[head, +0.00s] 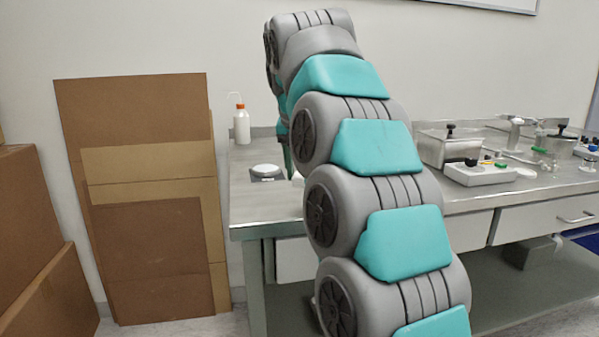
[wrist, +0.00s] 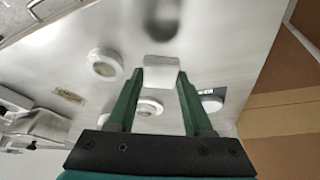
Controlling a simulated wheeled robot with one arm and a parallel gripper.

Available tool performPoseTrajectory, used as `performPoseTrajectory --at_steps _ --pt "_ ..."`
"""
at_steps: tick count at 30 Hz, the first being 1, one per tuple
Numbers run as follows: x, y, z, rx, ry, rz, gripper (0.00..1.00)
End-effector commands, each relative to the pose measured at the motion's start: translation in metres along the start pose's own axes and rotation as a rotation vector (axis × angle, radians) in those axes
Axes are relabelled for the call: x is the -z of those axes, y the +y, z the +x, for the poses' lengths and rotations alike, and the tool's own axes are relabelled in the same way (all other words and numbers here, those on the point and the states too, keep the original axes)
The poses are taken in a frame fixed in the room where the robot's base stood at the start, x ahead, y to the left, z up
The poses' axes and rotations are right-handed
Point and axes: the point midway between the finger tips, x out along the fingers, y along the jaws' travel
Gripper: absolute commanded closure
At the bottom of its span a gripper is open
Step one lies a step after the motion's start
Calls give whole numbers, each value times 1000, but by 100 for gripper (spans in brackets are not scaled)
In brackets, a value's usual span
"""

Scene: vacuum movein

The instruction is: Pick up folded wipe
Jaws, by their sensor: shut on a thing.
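The folded wipe (wrist: 160,62) is a small white square pad in the wrist view, between the tips of my gripper's green fingers. My gripper (wrist: 160,77) is shut on it. Whether the wipe is clear of the metal bench top (wrist: 215,45) or still touches it, I cannot tell. In the head view my arm hides the gripper and most of the space around the wipe.
A small scale (head: 267,172) and an orange-capped bottle (head: 241,125) stand on the bench's left end. Cardboard sheets (head: 150,200) lean left of the bench.

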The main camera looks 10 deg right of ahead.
Motion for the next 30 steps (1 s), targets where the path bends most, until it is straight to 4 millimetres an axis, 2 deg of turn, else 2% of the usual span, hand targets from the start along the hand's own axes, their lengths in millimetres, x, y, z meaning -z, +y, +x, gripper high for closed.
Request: performPoseTrajectory --at_steps 8,21,30 --pt "-18 16 -9 0 2 2 100" --pt "-73 65 -41 2 4 2 100" --pt "-96 85 -53 -1 1 2 100"
